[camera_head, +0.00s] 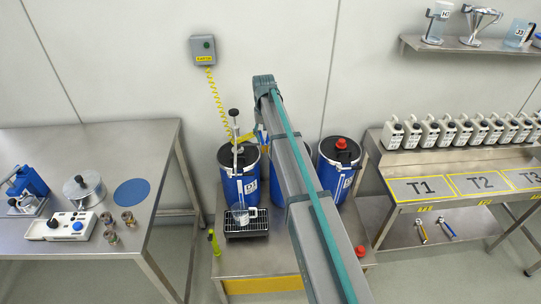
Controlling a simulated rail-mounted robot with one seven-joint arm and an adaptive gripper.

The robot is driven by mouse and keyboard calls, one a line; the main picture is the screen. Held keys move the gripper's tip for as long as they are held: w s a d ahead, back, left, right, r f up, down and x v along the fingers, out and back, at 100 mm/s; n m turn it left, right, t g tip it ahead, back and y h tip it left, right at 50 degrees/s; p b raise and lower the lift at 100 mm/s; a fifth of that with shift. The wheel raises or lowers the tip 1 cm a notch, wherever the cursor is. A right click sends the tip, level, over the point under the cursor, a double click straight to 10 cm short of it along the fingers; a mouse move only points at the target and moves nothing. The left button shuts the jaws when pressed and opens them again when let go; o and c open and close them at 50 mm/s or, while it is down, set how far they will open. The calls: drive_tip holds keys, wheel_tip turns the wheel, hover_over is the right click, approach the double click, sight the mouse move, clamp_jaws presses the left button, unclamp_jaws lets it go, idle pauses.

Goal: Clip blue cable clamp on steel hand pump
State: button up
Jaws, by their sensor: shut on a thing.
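The steel hand pump (236,145) stands upright in the left blue drum (229,187), marked D1, with a black knob on top. A yellow coiled cable (215,98) hangs from the grey wall box (203,51) and runs right, past the pump, to a small blue piece, the cable clamp (262,137), at the left edge of my arm. My gripper (264,131) is there, shut on the clamp and mostly hidden behind my arm. The clamp appears a little right of the pump. I cannot tell its depth or whether it touches the pump.
A clear beaker (244,215) stands on a black grate (246,228) below the pump. Another drum (338,166) with a red cap stands to the right; my arm covers one between. A steel table (153,212) with equipment is left, a bench with white canisters (430,131) right.

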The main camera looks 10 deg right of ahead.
drive_tip(key=w+r+p, duration=0.2)
drive_tip(key=w+r, duration=0.1)
drive_tip(key=w, duration=1.1)
drive_tip(key=shift+m, duration=0.4)
drive_tip(key=shift+s+f+b, duration=0.15)
drive_tip(key=shift+f+b, duration=0.8)
drive_tip(key=shift+f, duration=1.75)
drive_tip(key=shift+f+b, duration=0.3)
drive_tip(key=shift+f, duration=0.7)
drive_tip(key=shift+f, duration=0.65)
drive_tip(key=shift+f+b, duration=0.3)
drive_tip(key=shift+f, duration=0.25)
drive_tip(key=o, duration=1)
drive_tip(key=shift+r, duration=0.1)
